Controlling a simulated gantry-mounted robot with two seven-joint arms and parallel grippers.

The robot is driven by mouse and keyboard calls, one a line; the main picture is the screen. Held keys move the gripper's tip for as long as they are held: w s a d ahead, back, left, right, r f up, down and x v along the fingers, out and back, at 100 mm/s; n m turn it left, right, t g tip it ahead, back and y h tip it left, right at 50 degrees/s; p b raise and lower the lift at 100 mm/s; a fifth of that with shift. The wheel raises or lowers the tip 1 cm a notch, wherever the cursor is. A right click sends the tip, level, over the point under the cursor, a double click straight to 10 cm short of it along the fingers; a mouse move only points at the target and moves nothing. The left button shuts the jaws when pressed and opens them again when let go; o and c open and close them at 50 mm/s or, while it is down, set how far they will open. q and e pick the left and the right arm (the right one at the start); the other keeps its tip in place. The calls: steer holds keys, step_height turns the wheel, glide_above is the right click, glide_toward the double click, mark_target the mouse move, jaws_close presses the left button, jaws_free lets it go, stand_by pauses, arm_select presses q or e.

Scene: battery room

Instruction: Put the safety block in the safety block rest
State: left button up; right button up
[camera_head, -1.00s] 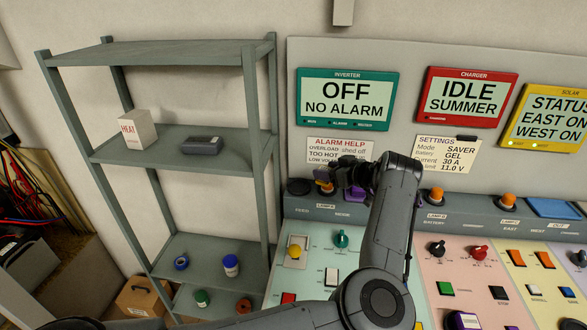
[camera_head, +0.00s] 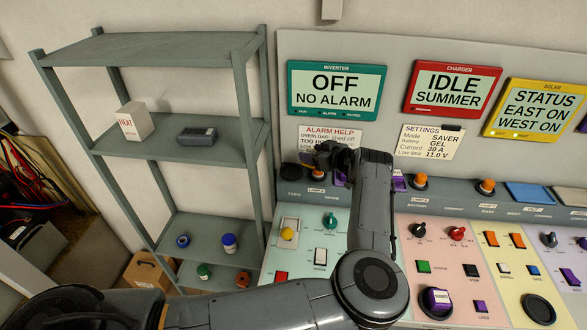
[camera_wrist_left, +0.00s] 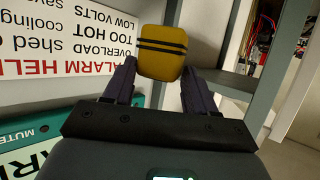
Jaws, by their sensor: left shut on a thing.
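My left gripper (camera_head: 322,155) is in front of the lower part of the alarm help sign, above the left end of the console ledge. In the left wrist view, its fingers (camera_wrist_left: 160,75) are shut on a yellow block with dark stripes (camera_wrist_left: 162,52), which I take as the safety block. In the head view the block cannot be made out clearly at the gripper. I cannot tell which place is the safety block rest. A dark round spot (camera_head: 291,171) lies on the ledge left of the gripper. My right gripper is not in view.
A grey shelf rack (camera_head: 150,140) stands left of the console, holding a white box (camera_head: 135,120) and a dark grey device (camera_head: 197,136). Orange lamps (camera_head: 420,180) and a blue tray (camera_head: 530,193) line the ledge. The sloped console (camera_head: 300,265) carries switches and knobs.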

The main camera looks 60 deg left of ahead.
arm_select(q)
steer(key=x, duration=0.3)
steer(key=f+x, duration=0.1)
steer(key=x, duration=0.6)
steer(key=shift+s+d+f+p, duration=0.1)
steer(key=shift+s+f+p, duration=0.1)
steer(key=shift+f+p, duration=0.1)
steer(key=shift+f, duration=2)
steer(key=shift+f, duration=0.15)
steer(key=o, duration=1.4)
